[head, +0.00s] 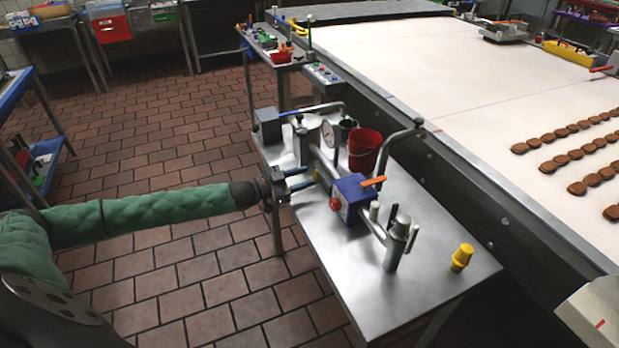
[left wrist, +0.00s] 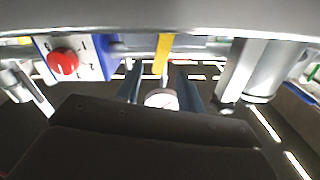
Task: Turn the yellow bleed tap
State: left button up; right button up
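The yellow bleed tap (head: 317,175) is a small lever on the pipework over the steel table, left of the blue box (head: 352,196) with a red knob (head: 335,204). My left gripper (head: 304,179) is level, its blue fingers pointing at the tap from the left. In the left wrist view the yellow tap (left wrist: 163,52) hangs between the two spread fingers (left wrist: 160,85), with a gap on each side. I cannot tell how far it reaches between them. The gripper is open and empty. My right gripper is not in view.
A pressure gauge (head: 330,133), a red bucket (head: 364,148) and a bent pipe (head: 392,150) stand behind the tap. An orange lever (head: 373,181) tops the blue box. A yellow cup-shaped piece (head: 462,257) stands at the table's right end. A wide conveyor (head: 450,75) lies beyond.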

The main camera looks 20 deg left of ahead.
pick_arm(q)
jog(key=v, duration=0.3)
jog(key=shift+s+a+f+b, duration=0.1)
jog(key=shift+s+a+b, duration=0.2)
jog(key=shift+b, duration=0.1)
jog(key=shift+s+a, duration=0.25)
jog(key=shift+s, duration=0.1)
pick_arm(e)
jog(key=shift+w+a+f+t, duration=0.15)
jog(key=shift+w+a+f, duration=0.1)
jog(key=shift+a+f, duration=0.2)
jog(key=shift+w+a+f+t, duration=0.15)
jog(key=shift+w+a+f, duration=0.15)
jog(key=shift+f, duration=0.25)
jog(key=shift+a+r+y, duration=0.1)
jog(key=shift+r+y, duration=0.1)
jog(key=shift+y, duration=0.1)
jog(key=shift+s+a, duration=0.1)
